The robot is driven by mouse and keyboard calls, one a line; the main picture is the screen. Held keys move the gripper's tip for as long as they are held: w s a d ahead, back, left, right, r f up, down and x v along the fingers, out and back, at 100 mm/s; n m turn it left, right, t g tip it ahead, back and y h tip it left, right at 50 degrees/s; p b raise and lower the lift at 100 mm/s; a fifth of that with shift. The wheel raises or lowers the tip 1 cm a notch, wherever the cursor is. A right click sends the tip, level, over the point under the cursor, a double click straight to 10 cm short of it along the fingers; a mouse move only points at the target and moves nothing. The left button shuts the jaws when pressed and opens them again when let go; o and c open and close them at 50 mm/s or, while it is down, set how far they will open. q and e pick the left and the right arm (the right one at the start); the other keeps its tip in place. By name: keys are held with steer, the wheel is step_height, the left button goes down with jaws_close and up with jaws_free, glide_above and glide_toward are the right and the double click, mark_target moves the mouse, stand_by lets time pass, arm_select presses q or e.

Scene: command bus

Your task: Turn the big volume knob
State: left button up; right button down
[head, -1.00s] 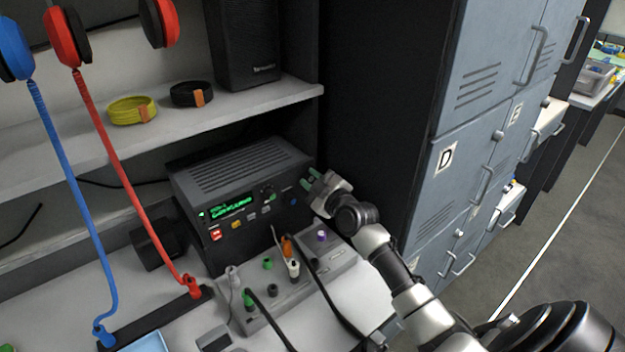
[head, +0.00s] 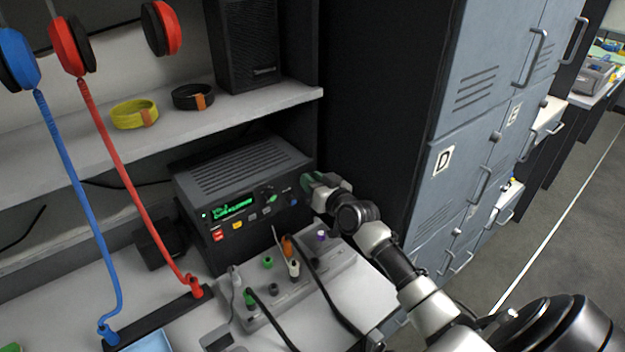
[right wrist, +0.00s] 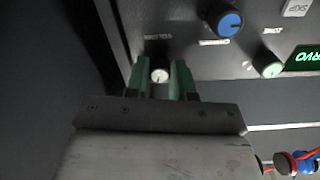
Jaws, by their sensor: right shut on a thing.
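A dark radio unit (head: 240,190) with a green display stands under the shelf. My right gripper (head: 308,188) is at the right end of its front panel and hides that part in the head view. In the right wrist view, my right gripper's green fingertips (right wrist: 160,72) lie on both sides of a small pale round knob (right wrist: 159,76) with a dark pointer mark. The gripper is shut on this knob. The label above it is upside down and hard to read, perhaps volume. My left gripper is not in view.
A blue knob (right wrist: 229,22) and a pale green knob (right wrist: 270,70) sit close by on the same panel. A grey box with plugs and cables (head: 300,285) stands in front of the radio. Grey lockers (head: 470,150) rise to the right.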

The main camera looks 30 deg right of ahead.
steer(key=shift+m+y, duration=0.3)
steer(key=shift+m, duration=3.3)
steer(key=c, duration=1)
jaws_free()
steer(key=shift+o, duration=0.2)
steer(key=s+d, duration=0.1)
steer(key=s, duration=0.9)
steer(key=shift+s+r+b, duration=0.25)
steer(key=shift+s+b, duration=0.1)
steer(key=shift+b, duration=0.1)
